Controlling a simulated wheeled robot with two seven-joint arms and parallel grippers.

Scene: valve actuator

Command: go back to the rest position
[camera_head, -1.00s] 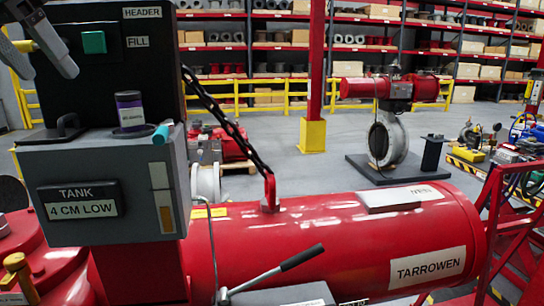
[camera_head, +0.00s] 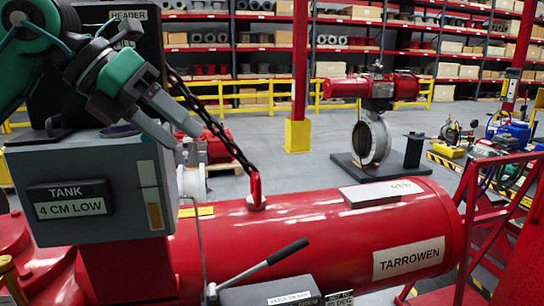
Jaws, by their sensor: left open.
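My left gripper (camera_head: 166,122) shows at the upper left, in front of the grey tank box (camera_head: 85,185). Its grey fingers stand apart with nothing seen between them. The green and dark wrist and arm come in from the left edge. They hide most of the dark HEADER panel and its green button. My right gripper is not in view.
A large red cylinder (camera_head: 330,235) marked TARROWEN lies across the front. A black chain (camera_head: 210,118) with a red hook hangs beside the box. A hand lever (camera_head: 288,252) rises at the front. Red railing (camera_head: 490,215) stands at the right.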

